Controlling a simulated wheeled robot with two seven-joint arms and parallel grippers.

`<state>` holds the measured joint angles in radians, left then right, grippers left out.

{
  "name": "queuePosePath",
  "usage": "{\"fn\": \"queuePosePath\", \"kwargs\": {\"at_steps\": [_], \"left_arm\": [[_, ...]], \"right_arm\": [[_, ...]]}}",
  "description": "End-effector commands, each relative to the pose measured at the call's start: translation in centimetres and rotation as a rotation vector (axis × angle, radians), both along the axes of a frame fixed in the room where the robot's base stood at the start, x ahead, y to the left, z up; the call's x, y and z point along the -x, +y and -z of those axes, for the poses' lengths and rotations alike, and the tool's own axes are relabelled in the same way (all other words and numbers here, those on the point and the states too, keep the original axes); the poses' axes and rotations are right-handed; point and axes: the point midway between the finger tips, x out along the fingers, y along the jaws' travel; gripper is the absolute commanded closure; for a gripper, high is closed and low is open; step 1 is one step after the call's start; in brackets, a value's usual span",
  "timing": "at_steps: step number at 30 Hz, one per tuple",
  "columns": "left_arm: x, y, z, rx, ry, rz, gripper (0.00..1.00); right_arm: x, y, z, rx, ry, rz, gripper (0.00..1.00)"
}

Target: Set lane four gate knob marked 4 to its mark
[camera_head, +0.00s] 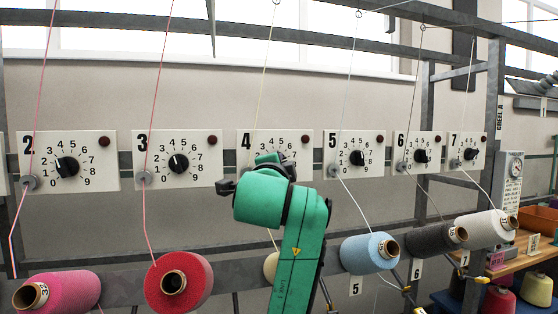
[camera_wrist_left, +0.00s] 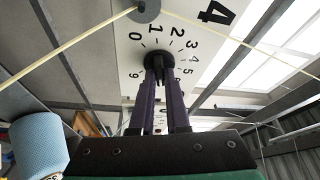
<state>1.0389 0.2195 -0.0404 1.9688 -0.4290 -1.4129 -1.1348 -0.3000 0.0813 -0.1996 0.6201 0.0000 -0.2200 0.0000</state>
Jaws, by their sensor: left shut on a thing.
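The lane four plate (camera_head: 247,139) is a white panel with a black 4 and a number dial. My left gripper (camera_head: 270,160) is in front of it and hides its knob and most of its dial in the head view. In the left wrist view the plate (camera_wrist_left: 195,38) shows with its round black knob (camera_wrist_left: 158,62). The two dark fingers of my left gripper (camera_wrist_left: 160,84) are shut on the knob from both sides. The knob's pointer direction and any set mark cannot be made out. My right gripper is not in view.
Similar plates stand beside it, with the lane three plate (camera_head: 202,141) to the left and the lane five plate (camera_head: 338,138) to the right. Yarn strands run past the plates. A red cone (camera_head: 199,269) and a light blue cone (camera_head: 361,253) sit below.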

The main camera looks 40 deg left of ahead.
Motion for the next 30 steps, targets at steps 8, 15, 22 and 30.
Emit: {"fn": "queuePosePath", "kwargs": {"at_steps": [8,15,22,30], "left_arm": [[0.0,0.0,0.0,-0.007,0.008,0.000,1.00],[0.0,0.0,0.0,-0.006,0.008,-0.001,0.60],[0.0,0.0,0.0,-0.005,0.007,-0.001,0.56],[2.0,-1.3,0.6,-0.006,0.002,0.000,0.56]], "right_arm": [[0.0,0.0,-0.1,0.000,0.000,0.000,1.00],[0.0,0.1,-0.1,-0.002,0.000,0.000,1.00],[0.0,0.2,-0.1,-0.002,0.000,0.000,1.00],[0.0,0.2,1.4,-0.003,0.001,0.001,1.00]]}}
